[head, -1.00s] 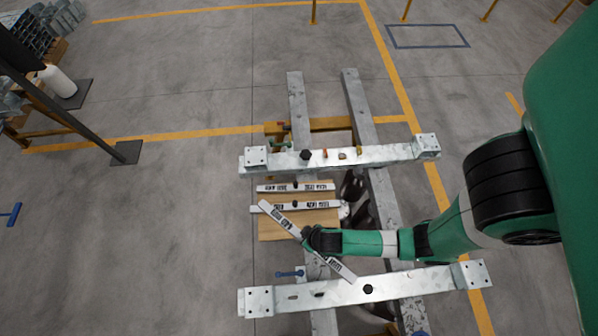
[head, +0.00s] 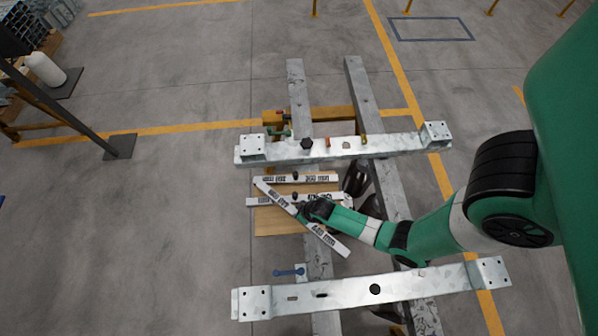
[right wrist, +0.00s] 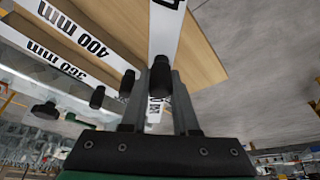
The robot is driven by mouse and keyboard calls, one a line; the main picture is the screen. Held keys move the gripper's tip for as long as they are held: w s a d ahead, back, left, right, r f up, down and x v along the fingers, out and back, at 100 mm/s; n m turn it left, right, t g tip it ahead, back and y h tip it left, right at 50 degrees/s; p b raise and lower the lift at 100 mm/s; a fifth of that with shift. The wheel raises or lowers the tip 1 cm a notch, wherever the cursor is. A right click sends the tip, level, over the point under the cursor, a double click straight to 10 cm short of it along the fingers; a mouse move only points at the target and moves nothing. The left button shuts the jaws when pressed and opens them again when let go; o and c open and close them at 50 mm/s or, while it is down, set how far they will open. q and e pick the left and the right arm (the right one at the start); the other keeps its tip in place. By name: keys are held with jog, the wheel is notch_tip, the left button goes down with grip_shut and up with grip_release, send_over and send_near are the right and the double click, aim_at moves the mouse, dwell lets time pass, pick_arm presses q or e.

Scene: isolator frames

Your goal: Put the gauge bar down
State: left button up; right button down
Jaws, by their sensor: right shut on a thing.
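My right gripper (head: 303,211) is shut on the gauge bar (head: 330,241), a long white bar with black mm markings. The bar slants from upper left to lower right, across the near part of the wooden board (head: 265,224) in the picture. In the right wrist view the gripper (right wrist: 158,98) has a dark knob between its fingers, with the white held bar (right wrist: 166,32) behind it. Two similar bars lie on the board: a 360 mm one (head: 328,179) and a 400 mm one (head: 256,202). The held bar overlaps the 400 mm bar in view; its height above is unclear.
A galvanised crossbeam (head: 390,147) lies beyond the board and another (head: 340,292) on the near side. Two long rails (head: 296,85) run beneath. A blue tool-like item (head: 289,272) sits near the closer beam. Open floor lies left.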

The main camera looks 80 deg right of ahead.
jog(key=shift+w+r, duration=0.1)
jog(key=shift+f+b, duration=0.35)
jog(key=shift+f, duration=0.1)
jog(key=c, duration=0.7)
grip_release()
jog(key=shift+r, duration=0.3)
jog(key=p+v, duration=0.9)
jog(key=v, duration=0.3)
jog(key=shift+r, duration=0.15)
